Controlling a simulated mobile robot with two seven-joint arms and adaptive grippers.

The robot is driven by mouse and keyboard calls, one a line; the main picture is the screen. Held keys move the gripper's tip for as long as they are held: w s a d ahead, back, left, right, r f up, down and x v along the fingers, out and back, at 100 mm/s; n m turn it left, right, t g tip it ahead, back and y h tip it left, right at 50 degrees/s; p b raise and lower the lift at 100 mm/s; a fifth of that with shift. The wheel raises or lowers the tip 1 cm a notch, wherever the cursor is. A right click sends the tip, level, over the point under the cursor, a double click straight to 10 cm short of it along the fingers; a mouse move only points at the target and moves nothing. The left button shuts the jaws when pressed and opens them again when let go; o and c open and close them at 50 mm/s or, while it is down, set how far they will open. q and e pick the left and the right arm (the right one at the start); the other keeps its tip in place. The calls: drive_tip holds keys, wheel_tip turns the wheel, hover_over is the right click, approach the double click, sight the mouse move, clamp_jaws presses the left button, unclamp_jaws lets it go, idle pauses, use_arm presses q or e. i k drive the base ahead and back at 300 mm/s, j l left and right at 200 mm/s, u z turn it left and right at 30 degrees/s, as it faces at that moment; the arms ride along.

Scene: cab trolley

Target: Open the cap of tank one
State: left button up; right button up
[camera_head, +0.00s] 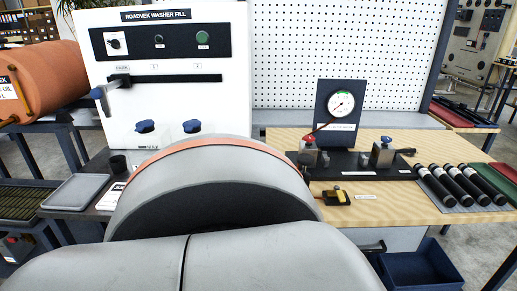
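The white washer fill station (235,45) stands at the left of the bench, with a dark panel on its front. The left blue cap (145,126) is below and left of label 1, and the right blue cap (192,126) is below label 2. Both caps look seated. Their lower fronts are partly hidden by my grey arm link. A blue-handled nozzle (98,93) hangs at the park end of the dark rail (175,78). Neither of my grippers shows.
My large grey arm links fill the lower middle. A grey tray (76,191) and a small black cup (118,163) lie left. Right are a gauge (341,104), a black fixture (350,168), several black cylinders (455,185) and a blue bin (422,268).

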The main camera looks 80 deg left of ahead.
sight(141, 125)
drive_tip(key=u, duration=2.8)
